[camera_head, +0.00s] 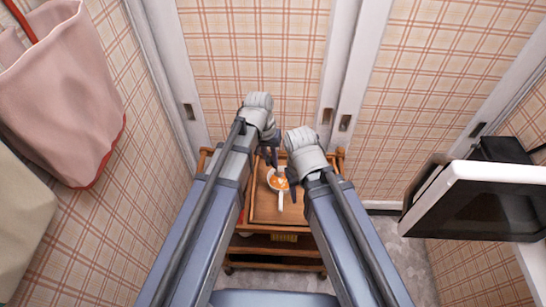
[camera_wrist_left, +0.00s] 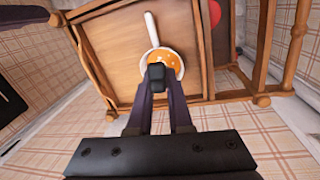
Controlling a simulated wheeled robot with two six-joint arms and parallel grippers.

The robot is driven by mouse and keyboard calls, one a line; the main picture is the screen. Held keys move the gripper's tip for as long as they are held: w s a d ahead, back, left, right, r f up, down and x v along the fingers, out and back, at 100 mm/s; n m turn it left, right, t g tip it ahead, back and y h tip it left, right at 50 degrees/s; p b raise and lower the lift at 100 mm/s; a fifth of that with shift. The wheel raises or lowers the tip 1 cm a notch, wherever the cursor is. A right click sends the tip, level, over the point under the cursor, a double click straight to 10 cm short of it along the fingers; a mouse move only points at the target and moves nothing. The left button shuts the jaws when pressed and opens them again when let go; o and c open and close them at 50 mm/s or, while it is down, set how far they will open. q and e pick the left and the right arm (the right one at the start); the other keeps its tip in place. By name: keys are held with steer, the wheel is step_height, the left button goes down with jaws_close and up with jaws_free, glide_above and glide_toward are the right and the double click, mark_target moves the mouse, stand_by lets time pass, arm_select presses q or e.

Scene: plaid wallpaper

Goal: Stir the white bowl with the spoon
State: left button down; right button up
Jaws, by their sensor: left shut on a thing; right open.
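The white bowl (camera_head: 271,176) holds orange contents and sits on the wooden cart's top (camera_head: 262,209). A white handle-like piece (camera_head: 280,201) sticks out from it toward me; in the left wrist view the bowl (camera_wrist_left: 146,62) shows this piece at its upper side. My left gripper (camera_head: 269,156) is above the bowl's far-left side. In the left wrist view its fingers (camera_wrist_left: 157,78) are closed together in front of the bowl. The spoon cannot be made out clearly; the held part is hidden by the fingers. My right gripper (camera_head: 289,184) is open and empty, close to the bowl's right side.
The cart has raised wooden rails and a lower shelf. A pink bag (camera_head: 62,95) hangs at the left. A white-framed dark panel (camera_head: 480,203) juts in at the right. Plaid walls and doors stand close behind. A red thing (camera_wrist_left: 214,12) shows in the wrist view.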

arm_select(q)
steer(key=shift+w+d+f+b, duration=0.2)
steer(key=shift+w+f+b, duration=0.15)
steer(key=shift+f+b, duration=0.65)
steer(key=shift+w+d+f+b, duration=0.2)
steer(key=shift+w+f+b, duration=0.1)
steer(key=shift+f+b, duration=0.65)
steer(key=shift+w+d+f+b, duration=0.2)
steer(key=shift+w+f+b, duration=0.15)
steer(key=shift+f+b, duration=0.65)
steer(key=shift+f, duration=0.2)
